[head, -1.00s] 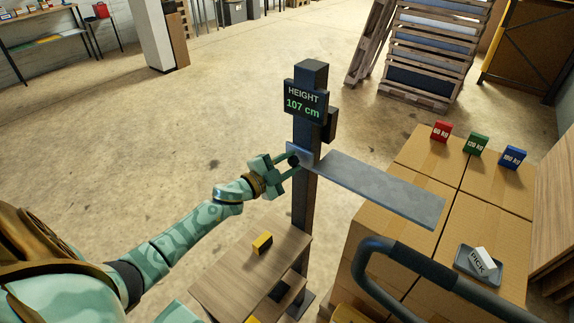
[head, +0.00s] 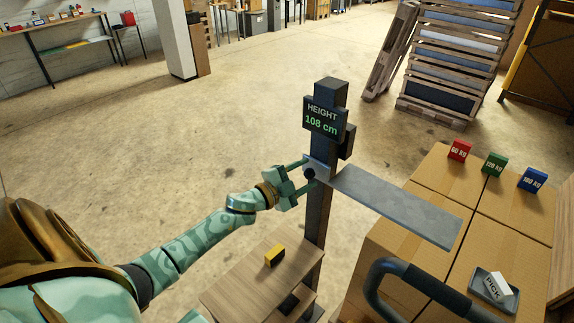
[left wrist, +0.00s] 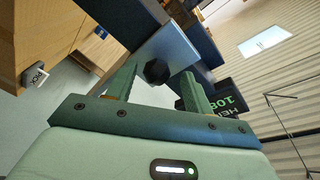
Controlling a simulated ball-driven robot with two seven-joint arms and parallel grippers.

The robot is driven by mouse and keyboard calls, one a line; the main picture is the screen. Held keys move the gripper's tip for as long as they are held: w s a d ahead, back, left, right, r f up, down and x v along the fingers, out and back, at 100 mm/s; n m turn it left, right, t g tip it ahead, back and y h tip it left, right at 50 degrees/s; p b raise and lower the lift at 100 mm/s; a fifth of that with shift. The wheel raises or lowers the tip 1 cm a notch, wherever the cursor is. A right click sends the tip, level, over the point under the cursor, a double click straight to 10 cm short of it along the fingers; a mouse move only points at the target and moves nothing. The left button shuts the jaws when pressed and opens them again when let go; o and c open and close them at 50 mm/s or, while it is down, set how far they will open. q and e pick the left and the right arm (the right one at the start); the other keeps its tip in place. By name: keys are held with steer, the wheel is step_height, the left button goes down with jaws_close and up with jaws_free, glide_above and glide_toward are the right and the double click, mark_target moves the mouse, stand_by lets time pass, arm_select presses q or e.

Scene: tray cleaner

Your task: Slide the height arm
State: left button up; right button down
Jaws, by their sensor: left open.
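The height arm (head: 400,206) is a flat grey bar sticking out to the right from a dark upright post (head: 316,225). The post's display (head: 322,121) reads 108 cm. A dark knob (head: 310,174) sits on the arm's bracket at the post; it also shows in the left wrist view (left wrist: 157,71). My left gripper (head: 307,173) is open at the bracket, with one finger on each side of the knob. In the left wrist view my gripper (left wrist: 160,76) shows gaps between fingers and knob. My right gripper is not in view.
Cardboard boxes (head: 410,240) stand under the arm, with red, green and blue weight blocks and a grey tray (head: 478,290) marked PICK on top. A curved dark handle (head: 400,268) is in front. A yellow block (head: 274,257) lies on a wooden surface (head: 235,290) by the post.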

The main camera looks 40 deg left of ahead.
arm_select(q)
steer(key=v, duration=1.5)
steer(key=shift+s+r+b, duration=0.15)
steer(key=shift+s+b, duration=0.2)
steer(key=shift+s, duration=0.05)
steer(key=shift+a, duration=0.1)
